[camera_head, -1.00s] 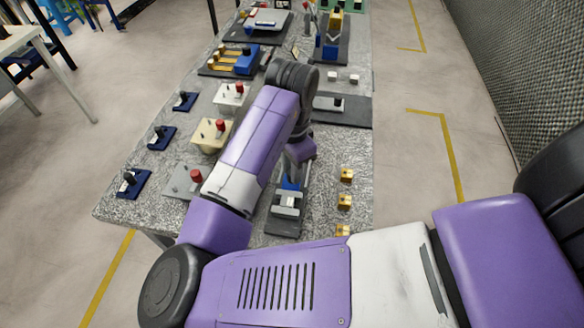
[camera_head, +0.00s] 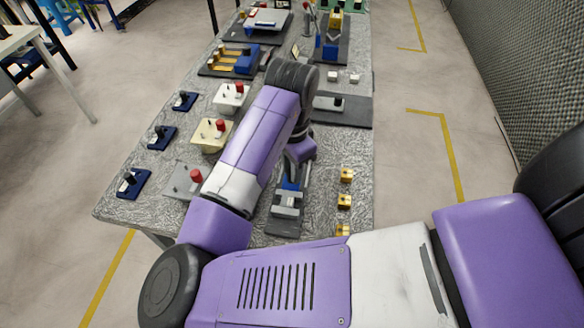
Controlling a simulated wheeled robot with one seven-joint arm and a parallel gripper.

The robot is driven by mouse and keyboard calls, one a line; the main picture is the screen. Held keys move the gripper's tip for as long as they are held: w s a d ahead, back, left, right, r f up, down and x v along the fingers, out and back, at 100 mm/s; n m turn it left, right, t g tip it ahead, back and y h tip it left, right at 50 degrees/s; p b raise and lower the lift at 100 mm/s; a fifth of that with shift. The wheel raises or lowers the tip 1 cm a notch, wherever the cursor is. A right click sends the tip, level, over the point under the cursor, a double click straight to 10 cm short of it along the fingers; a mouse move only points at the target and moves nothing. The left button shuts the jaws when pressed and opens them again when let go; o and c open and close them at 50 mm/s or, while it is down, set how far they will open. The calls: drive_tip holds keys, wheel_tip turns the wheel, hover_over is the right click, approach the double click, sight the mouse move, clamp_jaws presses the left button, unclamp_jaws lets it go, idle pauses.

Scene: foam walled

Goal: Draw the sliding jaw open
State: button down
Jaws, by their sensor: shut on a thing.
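A small vise with a blue body (camera_head: 290,184) and grey jaw blocks (camera_head: 287,211) stands on a dark base plate (camera_head: 281,228) near the table's front edge. My arm reaches over the table and bends down to the vise. My gripper (camera_head: 292,172) is at the vise's far end, shut on the sliding jaw. The fingertips and the grasped part of the jaw are mostly hidden by my purple wrist.
Several small brass blocks (camera_head: 345,202) lie to the right of the vise. A grey box with a red knob (camera_head: 196,176) and a cream one (camera_head: 211,136) stand to the left, partly near my arm. A dark plate (camera_head: 345,112) lies beyond, on the right.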

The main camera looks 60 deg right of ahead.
idle(0.3)
drive_tip(key=shift+w+d+p, duration=0.15)
drive_tip(key=shift+w+d, duration=0.2)
drive_tip(key=shift+d, duration=0.5)
drive_tip(key=shift+w+d+p, duration=0.15)
drive_tip(key=shift+w+d, duration=0.15)
drive_tip(key=shift+d, duration=0.55)
drive_tip(key=c, duration=1.2)
unclamp_jaws()
wheel_tip(320, 180, up, 8)
drive_tip(key=shift+f, duration=0.1)
